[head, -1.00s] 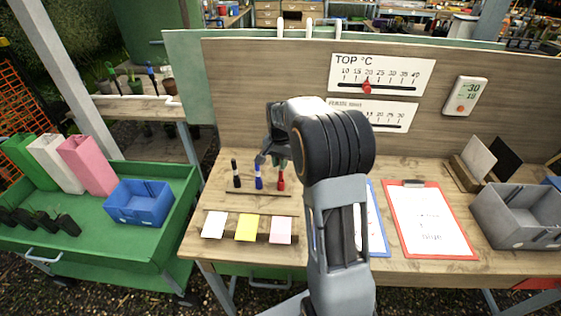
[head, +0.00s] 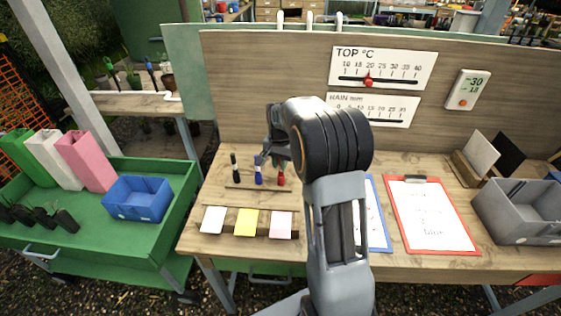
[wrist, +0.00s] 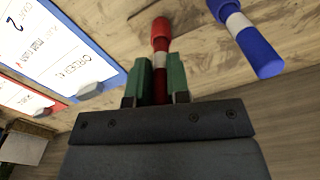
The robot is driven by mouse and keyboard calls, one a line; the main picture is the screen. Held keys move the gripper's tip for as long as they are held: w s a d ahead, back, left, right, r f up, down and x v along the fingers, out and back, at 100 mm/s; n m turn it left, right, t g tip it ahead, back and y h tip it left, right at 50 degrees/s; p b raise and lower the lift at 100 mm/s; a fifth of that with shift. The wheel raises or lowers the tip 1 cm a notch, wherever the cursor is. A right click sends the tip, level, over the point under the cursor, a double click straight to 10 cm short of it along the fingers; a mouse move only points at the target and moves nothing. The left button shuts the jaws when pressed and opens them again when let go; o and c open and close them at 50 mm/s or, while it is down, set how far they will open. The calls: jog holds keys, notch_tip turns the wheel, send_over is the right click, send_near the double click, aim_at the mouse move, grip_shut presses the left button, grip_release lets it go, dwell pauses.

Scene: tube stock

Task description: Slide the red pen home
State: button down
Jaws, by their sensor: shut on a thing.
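The red pen (head: 281,178) is at the right end of a row of pens on the workbench, beside the blue pen (head: 258,174) and the black pen (head: 235,168). My gripper (head: 279,163) is over the red pen, and its arm hides part of the bench behind it. In the wrist view, my gripper's green fingers (wrist: 160,70) are shut on the red pen (wrist: 160,37), around its white band and lower body. The blue pen (wrist: 255,45) is apart, to the right. The pen's far end is hidden between the fingers.
A thin strip (head: 258,188) lies in front of the pens, with white, yellow (head: 245,222) and pink cards before it. A blue clipboard (head: 376,215) and a red clipboard (head: 430,215) lie to the right, then a grey bin (head: 490,235). The upright board (head: 260,90) stands behind.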

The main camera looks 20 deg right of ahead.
jog(key=shift+f, duration=0.2)
jog(key=c, duration=1)
grip_release()
notch_tip(320, 180, up, 14)
jog(key=shift+f, duration=0.1)
